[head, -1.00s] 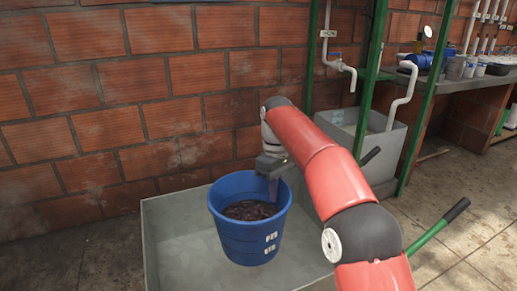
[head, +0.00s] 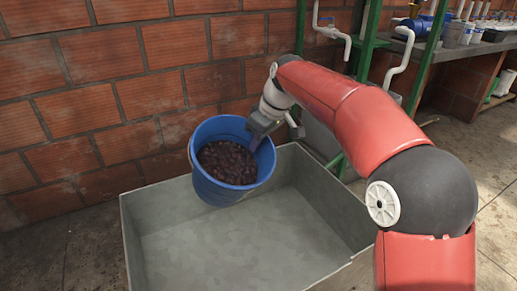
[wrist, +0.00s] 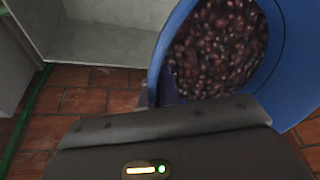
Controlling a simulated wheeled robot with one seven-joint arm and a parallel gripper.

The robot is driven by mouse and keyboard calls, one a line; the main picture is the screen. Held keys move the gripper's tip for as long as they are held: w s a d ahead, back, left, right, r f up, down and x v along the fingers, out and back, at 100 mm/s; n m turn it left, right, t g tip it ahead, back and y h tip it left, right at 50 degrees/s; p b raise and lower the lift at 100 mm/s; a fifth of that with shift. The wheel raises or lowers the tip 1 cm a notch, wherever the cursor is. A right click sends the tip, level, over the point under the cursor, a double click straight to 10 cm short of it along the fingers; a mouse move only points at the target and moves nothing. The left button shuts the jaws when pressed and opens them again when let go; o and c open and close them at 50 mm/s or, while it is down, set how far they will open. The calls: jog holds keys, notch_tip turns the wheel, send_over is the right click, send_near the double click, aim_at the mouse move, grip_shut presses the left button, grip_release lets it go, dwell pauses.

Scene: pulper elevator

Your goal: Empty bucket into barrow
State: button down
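The blue bucket (head: 235,190) is in the head view, held above the back left part of the grey barrow (head: 130,225). It is tilted, its mouth turned toward the camera, and dark reddish-brown cherries or beans (head: 228,162) lie inside. My gripper (head: 258,142) is at the bucket's right rim and appears shut on it. In the wrist view the bucket (wrist: 290,50) fills the upper right, with its contents (wrist: 215,50) still inside, and a finger lies against its wall. The barrow's tray (wrist: 110,45) shows at the upper left there. The fingertips are partly hidden.
A brick wall (head: 100,110) stands close behind the barrow. A grey sink (head: 325,140) with green posts (head: 365,45) is at the right back. A bench (head: 460,50) with containers stands farther right. The barrow's floor is bare.

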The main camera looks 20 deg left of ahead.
jog(key=y, duration=0.1)
jog(key=d+t+y, duration=0.1)
jog(key=y, duration=0.2)
jog(key=shift+s+d+t, duration=0.15)
jog(key=shift+s+t, duration=0.1)
jog(key=shift+t, duration=0.05)
jog(key=shift+f+y+b, duration=0.15)
jog(key=shift+y+b, duration=0.15)
jog(key=shift+b, duration=0.2)
jog(key=b, duration=0.2)
jog(key=f+y+b, duration=0.1)
jog(key=b, duration=0.1)
jog(key=shift+s+d+t+b, duration=0.15)
jog(key=shift+d+t+b, duration=0.15)
jog(key=shift+d+t, duration=0.1)
jog(key=f+y+b, duration=0.1)
jog(key=b, duration=0.4)
jog(key=d+t+y+b, duration=0.1)
jog(key=y+b, duration=0.1)
jog(key=b, duration=0.4)
jog(key=shift+s+d+f+n+b, duration=0.3)
jog(key=shift+s+f, duration=0.05)
